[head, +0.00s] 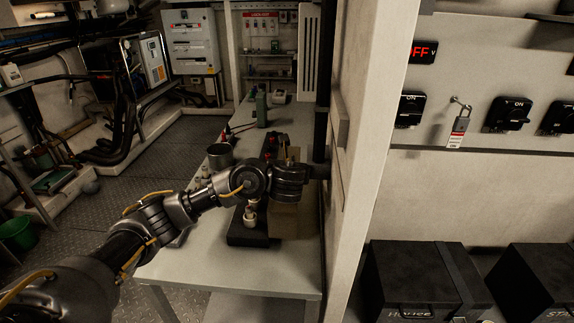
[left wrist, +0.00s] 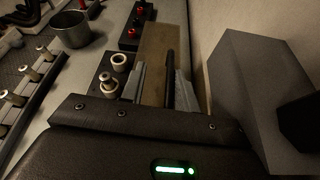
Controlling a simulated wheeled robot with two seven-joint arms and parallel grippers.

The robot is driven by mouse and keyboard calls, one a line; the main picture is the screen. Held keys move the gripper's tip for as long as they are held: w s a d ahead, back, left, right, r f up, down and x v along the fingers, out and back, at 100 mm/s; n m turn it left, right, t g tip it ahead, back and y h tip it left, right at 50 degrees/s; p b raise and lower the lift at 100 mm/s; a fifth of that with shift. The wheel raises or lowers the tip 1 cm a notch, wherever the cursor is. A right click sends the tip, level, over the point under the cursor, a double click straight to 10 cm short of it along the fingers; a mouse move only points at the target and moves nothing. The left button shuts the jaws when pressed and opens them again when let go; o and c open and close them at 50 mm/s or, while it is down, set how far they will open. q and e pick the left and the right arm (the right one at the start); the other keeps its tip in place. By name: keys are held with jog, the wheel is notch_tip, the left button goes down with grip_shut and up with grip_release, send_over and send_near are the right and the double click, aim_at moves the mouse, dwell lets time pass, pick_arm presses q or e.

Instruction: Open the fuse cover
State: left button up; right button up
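A flat tan-brown panel (head: 291,218), which looks like the fuse cover, is beside a black fuse block (head: 248,239) on the grey bench. My left forearm partly hides it. In the left wrist view the panel (left wrist: 157,55) lies ahead of my fingers, with a dark upright bar (left wrist: 170,66) along its right side. White ceramic fuses (left wrist: 118,62) stand to its left. My left gripper (head: 318,171) is over the panel, near the wall post. In the left wrist view its fingers (left wrist: 160,88) are apart, with the dark bar between them; I see no contact. My right gripper is not in view.
A grey metal cup (head: 220,156) stands left of the block, and a row of fuses (left wrist: 30,75) lies further left. The pale wall post (head: 375,130) rises close to the right. A grey box (left wrist: 245,85) juts out right of my left gripper.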

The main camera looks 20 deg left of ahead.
pick_arm(q)
jog(key=p+v, duration=0.2)
jog(key=v, duration=0.7)
jog(key=shift+s+d+r, duration=0.1)
jog(key=shift+s+r, duration=0.05)
jog(key=shift+s, duration=0.3)
